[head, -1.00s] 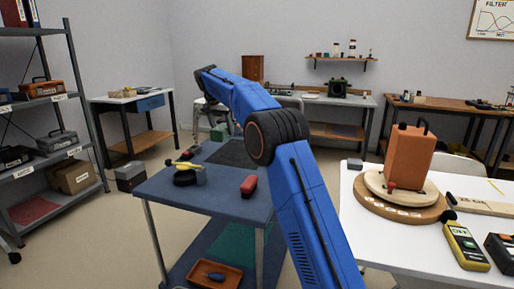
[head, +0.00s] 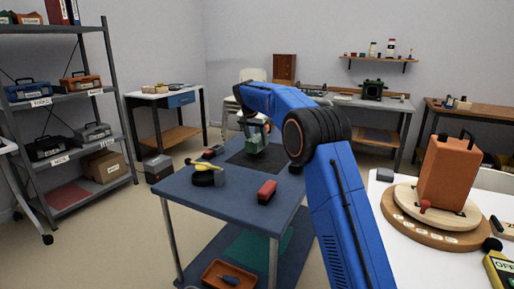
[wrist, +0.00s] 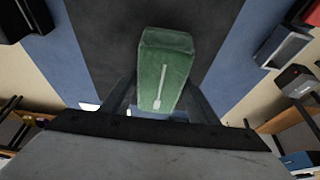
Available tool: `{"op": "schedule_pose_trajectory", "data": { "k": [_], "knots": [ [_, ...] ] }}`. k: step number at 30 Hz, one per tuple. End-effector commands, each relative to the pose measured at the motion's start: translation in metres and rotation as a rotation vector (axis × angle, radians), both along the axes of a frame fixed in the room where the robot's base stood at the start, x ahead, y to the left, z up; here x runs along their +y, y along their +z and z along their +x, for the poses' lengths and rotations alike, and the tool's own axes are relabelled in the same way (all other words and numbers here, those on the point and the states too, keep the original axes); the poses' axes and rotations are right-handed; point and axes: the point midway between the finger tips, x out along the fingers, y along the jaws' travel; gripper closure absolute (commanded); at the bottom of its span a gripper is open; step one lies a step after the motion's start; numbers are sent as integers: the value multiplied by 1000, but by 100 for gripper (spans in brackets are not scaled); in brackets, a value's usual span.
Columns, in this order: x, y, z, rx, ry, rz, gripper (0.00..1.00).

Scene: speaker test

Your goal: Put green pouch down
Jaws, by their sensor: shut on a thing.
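The green pouch (wrist: 166,62) is between the two fingers of my gripper (wrist: 160,95) in the wrist view, with a pale mark on its face. My gripper (head: 256,134) is shut on it. In the head view the pouch (head: 257,143) is over the dark mat (head: 240,160) on the blue table (head: 225,222). I cannot tell whether it touches the mat. The arm and gripper partly hide the pouch in the head view.
A red block (head: 267,191) lies near the mat's front. A yellow-handled tool and black roll (head: 204,177) are at the left. A white table (head: 430,262) with an orange case (head: 446,170) stands at right.

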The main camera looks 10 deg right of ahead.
Motion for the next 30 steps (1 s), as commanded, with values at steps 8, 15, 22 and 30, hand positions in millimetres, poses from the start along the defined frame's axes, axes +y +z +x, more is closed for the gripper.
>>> {"op": "schedule_pose_trajectory", "data": {
  "k": [8, 15, 22, 30],
  "knots": [
    [0, -34, 0, 2, 1, -1, 72],
    [0, -35, 0, 1, 1, -1, 72],
    [0, -36, 0, 2, 1, 0, 27],
    [0, -36, 0, 2, 1, 0, 27]
  ]
}}
